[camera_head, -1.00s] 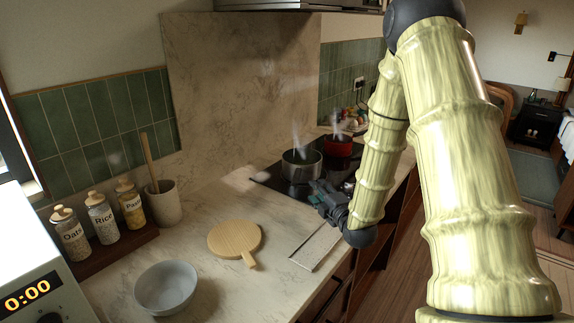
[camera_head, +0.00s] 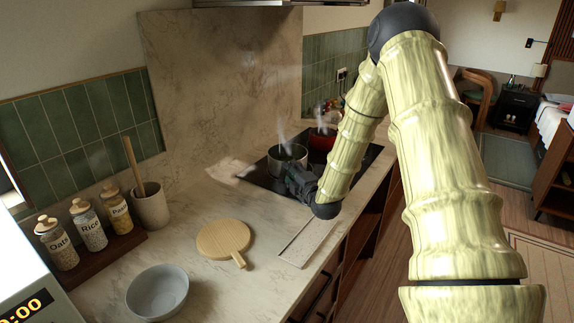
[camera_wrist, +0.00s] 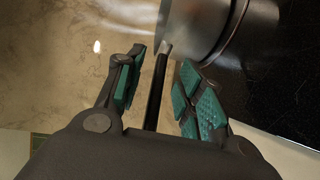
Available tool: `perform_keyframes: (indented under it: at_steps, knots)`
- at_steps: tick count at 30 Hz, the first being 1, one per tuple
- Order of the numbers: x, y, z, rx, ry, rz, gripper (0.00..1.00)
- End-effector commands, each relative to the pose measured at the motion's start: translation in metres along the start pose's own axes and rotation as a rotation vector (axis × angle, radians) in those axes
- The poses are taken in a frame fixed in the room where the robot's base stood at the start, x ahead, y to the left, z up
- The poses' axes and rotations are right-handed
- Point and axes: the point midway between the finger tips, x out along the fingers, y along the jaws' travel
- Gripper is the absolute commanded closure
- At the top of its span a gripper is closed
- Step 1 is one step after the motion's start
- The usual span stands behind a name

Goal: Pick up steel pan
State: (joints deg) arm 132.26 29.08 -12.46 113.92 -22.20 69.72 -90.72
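The steel pan (camera_head: 288,158) stands on the black cooktop in the head view, with steam rising from it. In the wrist view the steel pan (camera_wrist: 200,30) shows at the top, and its dark handle (camera_wrist: 156,88) runs down between my two fingers. My gripper (camera_head: 298,180) is at the near side of the pan in the head view and hides part of it. In the wrist view my gripper (camera_wrist: 158,88) has its green-padded fingers apart on either side of the handle, with gaps on both sides.
A red pot (camera_head: 322,140), also steaming, stands behind the pan on the cooktop (camera_head: 258,176). A round wooden board (camera_head: 222,238), a grey bowl (camera_head: 157,291), labelled jars (camera_head: 90,226) and a utensil crock (camera_head: 151,206) stand on the marble counter. The counter between board and cooktop is clear.

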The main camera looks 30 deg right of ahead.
Motion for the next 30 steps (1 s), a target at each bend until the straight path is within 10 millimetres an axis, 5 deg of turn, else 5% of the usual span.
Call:
perform_keyframes:
  at_steps: [6,14,21,30]
  knots:
    - [0.021,0.001,0.002,0.001,-0.001,-0.001,0.62]
    - [0.025,0.000,0.001,0.000,0.000,0.001,0.62]
    - [0.024,0.000,0.001,0.000,0.000,0.000,1.00]
    - [0.024,0.000,0.001,0.000,0.000,-0.001,1.00]
